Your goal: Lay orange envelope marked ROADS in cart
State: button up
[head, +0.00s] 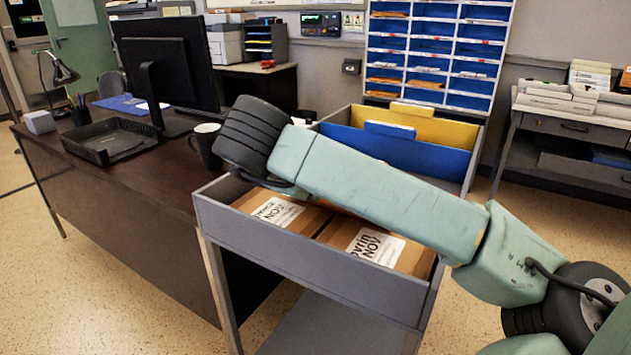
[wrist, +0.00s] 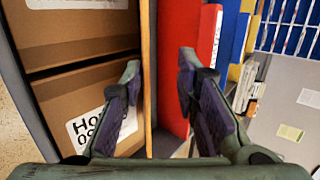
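The grey cart (head: 300,262) stands beside the desk, holding two cardboard boxes with white labels in front and coloured dividers behind. My gripper is hidden behind my arm in the head view. In the wrist view my gripper (wrist: 158,75) is open, its fingers apart and pointing down into the cart, between the boxes and a red divider (wrist: 206,60). A thin orange-brown upright edge (wrist: 148,60) runs between the fingers; I cannot tell whether it is an envelope or a divider. No marking ROADS is readable.
Blue (head: 405,146) and yellow (head: 440,127) dividers stand at the cart's back. A blue pigeonhole rack (head: 432,65) holds several orange and white papers. The desk (head: 130,160) at left carries a monitor (head: 165,62), a black tray (head: 108,142) and a mug (head: 206,145).

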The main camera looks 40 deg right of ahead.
jog(key=v, duration=1.2)
jog(key=shift+a+f, duration=0.1)
jog(key=shift+a, duration=0.1)
